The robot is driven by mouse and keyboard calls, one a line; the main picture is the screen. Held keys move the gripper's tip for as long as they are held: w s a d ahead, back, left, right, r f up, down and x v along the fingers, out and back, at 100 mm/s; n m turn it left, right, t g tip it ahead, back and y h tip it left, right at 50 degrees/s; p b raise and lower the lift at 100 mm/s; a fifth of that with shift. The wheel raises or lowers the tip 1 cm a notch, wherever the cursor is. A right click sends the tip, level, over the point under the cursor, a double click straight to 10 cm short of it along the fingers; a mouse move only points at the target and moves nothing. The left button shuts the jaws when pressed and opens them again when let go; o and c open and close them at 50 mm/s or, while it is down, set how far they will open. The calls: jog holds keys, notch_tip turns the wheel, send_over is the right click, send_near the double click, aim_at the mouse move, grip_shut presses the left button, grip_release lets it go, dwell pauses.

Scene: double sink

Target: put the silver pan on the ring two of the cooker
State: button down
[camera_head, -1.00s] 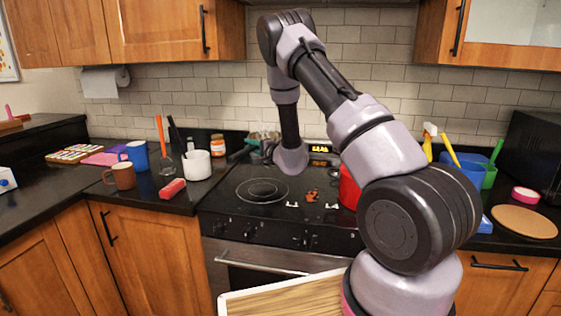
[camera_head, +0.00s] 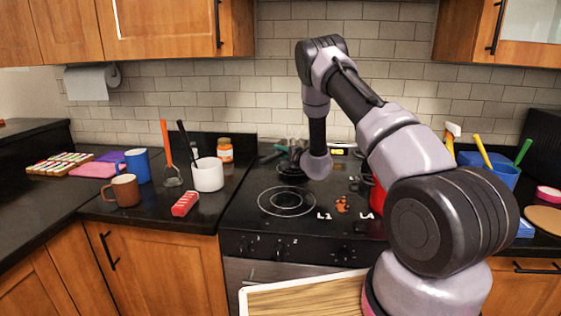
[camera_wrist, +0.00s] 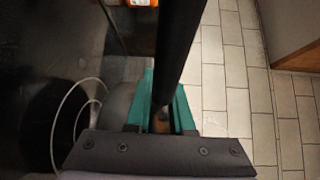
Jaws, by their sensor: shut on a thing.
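My gripper (camera_head: 275,155) is over the back left of the black cooker, near the tiled wall. The wrist view shows its teal fingers (camera_wrist: 163,105) shut around a long black handle (camera_wrist: 182,45), which looks like the silver pan's. The pan's body is mostly hidden by my arm in the head view; a grey curved surface beside the fingers in the wrist view may be part of it. The cooker (camera_head: 240,215) has a bare front left ring (camera_head: 286,201) with pale circles. A back left ring lies partly behind my arm. I cannot tell which is ring two.
A red pot (camera_head: 378,197) stands on the cooker's right, partly behind my arm. Left of the cooker are a white holder (camera_head: 207,176) with utensils, an orange-lidded jar (camera_head: 225,150), a red block (camera_head: 185,203), a brown mug (camera_head: 125,190) and a blue mug (camera_head: 138,165).

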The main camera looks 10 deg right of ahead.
jog(key=shift+f, duration=1.85)
jog(key=c, duration=0.8)
grip_release()
jog(key=shift+f, duration=0.2)
jog(key=shift+r, duration=0.15)
jog(key=shift+s+d, duration=0.15)
jog(key=shift+s, duration=0.2)
jog(key=v, duration=1.1)
jog(key=shift+s, duration=0.15)
jog(key=shift+s, duration=0.1)
